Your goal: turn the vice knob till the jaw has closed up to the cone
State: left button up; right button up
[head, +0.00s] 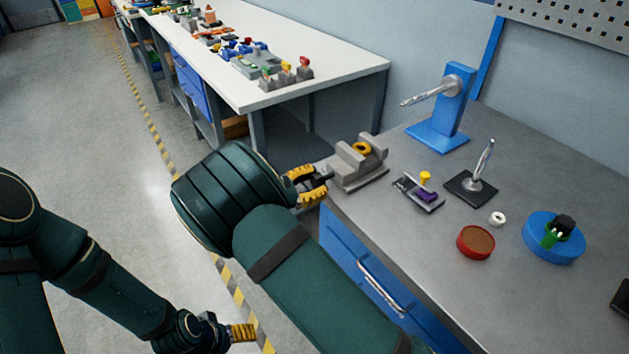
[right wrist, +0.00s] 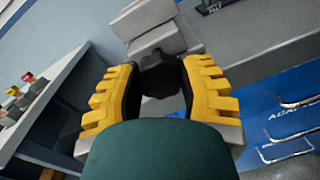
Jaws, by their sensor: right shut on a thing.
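The grey vice (head: 358,168) sits at the near left corner of the grey workbench. A yellow round thing (head: 361,149) shows at the top of the vice by its jaws; I cannot tell if it is the cone or how wide the gap beside it is. My right gripper (head: 312,186) is at the vice's left end. In the right wrist view its yellow fingers are on both sides of the black vice knob (right wrist: 160,76), shut on it. My left gripper (head: 243,332) hangs low over the floor, away from the bench; its finger opening is not clear.
On the bench are a blue stand (head: 450,110) with a metal rod, a small fixture (head: 418,192), a black base with an upright rod (head: 472,188), a red round container (head: 475,242) and a blue disc (head: 553,238). A white table (head: 330,60) stands behind.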

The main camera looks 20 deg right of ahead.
jog(key=m, duration=0.4)
jog(key=shift+m+t+y+b, duration=0.3)
jog(key=shift+m, duration=1.7)
jog(key=o, duration=1.2)
jog(key=v, duration=1.2)
